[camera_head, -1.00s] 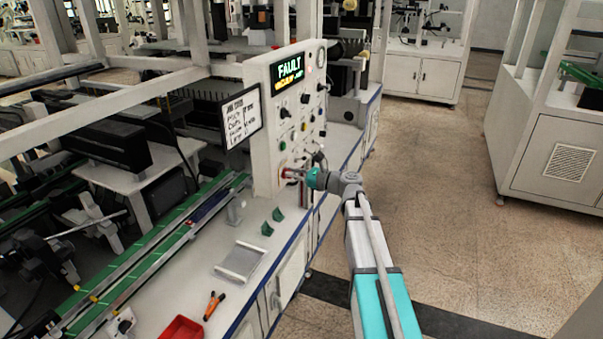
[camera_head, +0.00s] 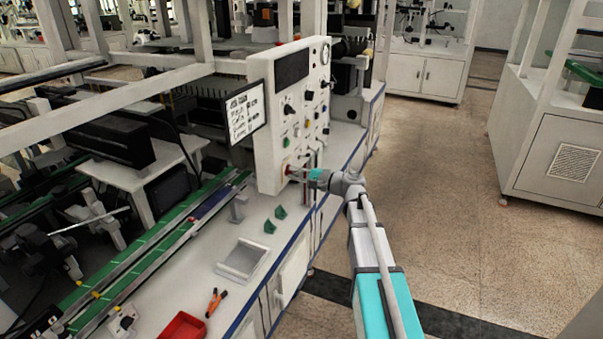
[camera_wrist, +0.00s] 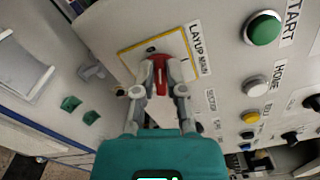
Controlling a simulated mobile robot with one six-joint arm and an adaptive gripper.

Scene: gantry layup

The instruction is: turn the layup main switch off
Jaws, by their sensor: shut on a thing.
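The layup main switch (camera_wrist: 159,72) is a red handle on a yellow-bordered plate labelled "LAYUP MAIN" on the white control panel (camera_head: 262,150). My gripper (camera_wrist: 158,88) is shut on the red handle, with one finger on each side of it in the wrist view. In the head view my gripper (camera_head: 297,173) reaches the lower part of the panel from the right, and the handle is mostly hidden there. The panel's display (camera_head: 291,68) is dark.
A green START button (camera_wrist: 263,29), a white HOME button (camera_wrist: 256,86) and several knobs sit beside the switch. A white tray (camera_head: 242,260), green blocks (camera_head: 275,220), orange-handled pliers (camera_head: 216,301) and a red bin (camera_head: 183,328) lie on the bench. The floor at right is clear.

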